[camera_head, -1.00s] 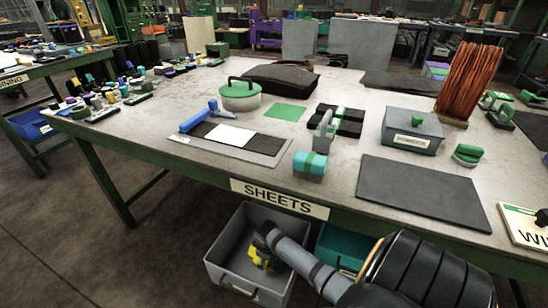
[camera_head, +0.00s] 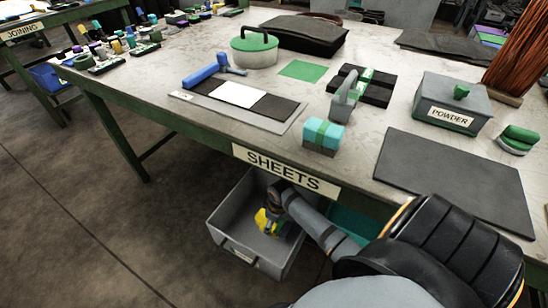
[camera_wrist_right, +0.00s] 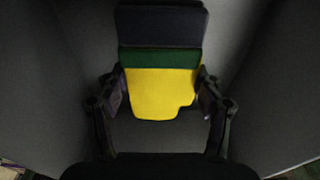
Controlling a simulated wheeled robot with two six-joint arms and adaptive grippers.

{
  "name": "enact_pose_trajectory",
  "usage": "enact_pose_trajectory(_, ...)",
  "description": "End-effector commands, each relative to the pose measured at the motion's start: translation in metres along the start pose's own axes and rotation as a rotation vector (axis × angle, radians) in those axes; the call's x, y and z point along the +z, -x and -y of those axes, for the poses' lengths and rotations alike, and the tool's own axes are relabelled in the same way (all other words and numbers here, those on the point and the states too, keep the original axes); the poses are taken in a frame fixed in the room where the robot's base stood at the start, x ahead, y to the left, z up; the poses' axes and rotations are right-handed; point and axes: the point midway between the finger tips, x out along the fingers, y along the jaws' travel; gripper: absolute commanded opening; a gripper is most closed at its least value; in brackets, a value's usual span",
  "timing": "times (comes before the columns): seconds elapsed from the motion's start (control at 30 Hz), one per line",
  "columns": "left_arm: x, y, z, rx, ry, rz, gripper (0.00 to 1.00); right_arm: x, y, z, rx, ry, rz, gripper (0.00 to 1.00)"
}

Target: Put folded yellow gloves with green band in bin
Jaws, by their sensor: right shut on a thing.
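The folded yellow gloves with a green band (camera_wrist_right: 158,92) sit between the two fingers of my right gripper (camera_wrist_right: 161,86) in the right wrist view. Their far end is dark. The fingers press on both sides of the gloves. In the head view the yellow gloves (camera_head: 262,222) show at the end of my right arm, inside the grey bin (camera_head: 239,253) below the table edge. The bin's dark walls rise on both sides in the wrist view. Whether the gloves touch the bin floor is unclear. My left gripper is not in view.
The table (camera_head: 200,134) with a SHEETS sign (camera_head: 285,168) overhangs the bin's back. A teal bin (camera_head: 355,222) stands to its right, partly behind my arm. A teal and grey block with a green band (camera_head: 323,136) lies near the table edge. Floor left of the bin is clear.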

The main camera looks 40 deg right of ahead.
Motion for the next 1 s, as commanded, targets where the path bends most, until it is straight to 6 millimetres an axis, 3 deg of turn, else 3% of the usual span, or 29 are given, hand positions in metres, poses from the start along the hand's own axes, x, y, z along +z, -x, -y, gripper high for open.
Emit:
enact_pose_trajectory(0.43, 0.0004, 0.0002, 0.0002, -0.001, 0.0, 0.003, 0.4, 0.001, -0.0109, -0.0002, 0.001, 0.0, -0.001, 0.33)
enact_pose_trajectory(0.47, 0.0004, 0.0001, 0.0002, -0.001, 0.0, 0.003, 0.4, 0.0012, -0.0111, -0.0001, 0.0, 0.0, 0.0, 0.7)
enact_pose_trajectory(0.6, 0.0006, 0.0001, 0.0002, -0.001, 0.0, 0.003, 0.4, 0.0012, -0.011, -0.0001, 0.0, 0.0, 0.0, 0.89)
enact_pose_trajectory(1.0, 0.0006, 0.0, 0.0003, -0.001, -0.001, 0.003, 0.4, 0.0006, -0.0059, -0.0003, 0.001, 0.001, 0.0, 0.9)
